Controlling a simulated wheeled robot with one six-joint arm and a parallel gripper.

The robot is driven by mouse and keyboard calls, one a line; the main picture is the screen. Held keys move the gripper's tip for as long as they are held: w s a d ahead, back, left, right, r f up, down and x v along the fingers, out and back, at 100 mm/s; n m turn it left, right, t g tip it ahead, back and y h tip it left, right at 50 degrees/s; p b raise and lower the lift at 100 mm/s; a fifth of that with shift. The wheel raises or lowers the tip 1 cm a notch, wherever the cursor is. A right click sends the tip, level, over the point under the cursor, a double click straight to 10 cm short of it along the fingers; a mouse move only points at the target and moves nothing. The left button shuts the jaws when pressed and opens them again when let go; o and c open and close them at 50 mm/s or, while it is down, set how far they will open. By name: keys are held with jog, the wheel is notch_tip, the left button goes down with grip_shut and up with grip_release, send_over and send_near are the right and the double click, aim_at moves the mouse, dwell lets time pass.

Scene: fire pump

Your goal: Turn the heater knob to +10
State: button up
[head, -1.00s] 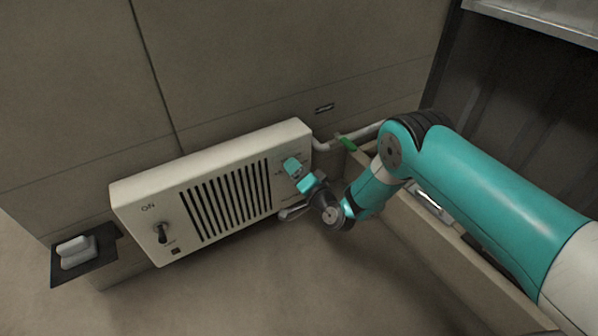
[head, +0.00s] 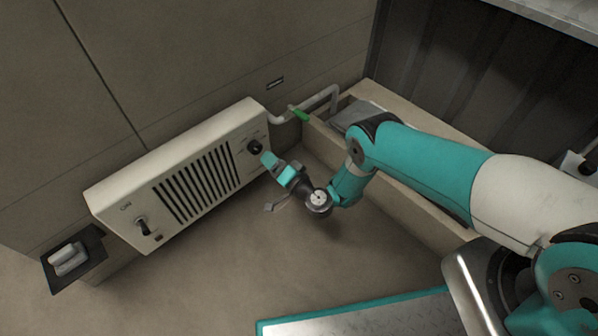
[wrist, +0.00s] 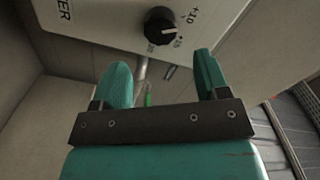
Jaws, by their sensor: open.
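The heater is a cream wall box (head: 180,175) with a slotted grille, left of centre in the head view. Its round black knob (head: 254,147) is at the right end of the front face. In the wrist view the knob (wrist: 160,26) is at top centre, with a white pointer mark aimed right, below the "+10" print. Other small numbers around it are hard to read. My gripper (head: 264,158) is just in front of the knob in the head view. In the wrist view my gripper (wrist: 162,65) is open and empty, its fingers apart and short of the knob.
A black toggle switch (head: 143,228) under "ON" is at the heater's left end. A grey pipe (head: 318,105) with a green valve handle (head: 299,114) runs right of the heater. A low beige ledge (head: 440,220) stands on the right.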

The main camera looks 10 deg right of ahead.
jog(key=p+v, duration=1)
jog(key=shift+p, duration=0.3)
jog(key=shift+w, duration=0.1)
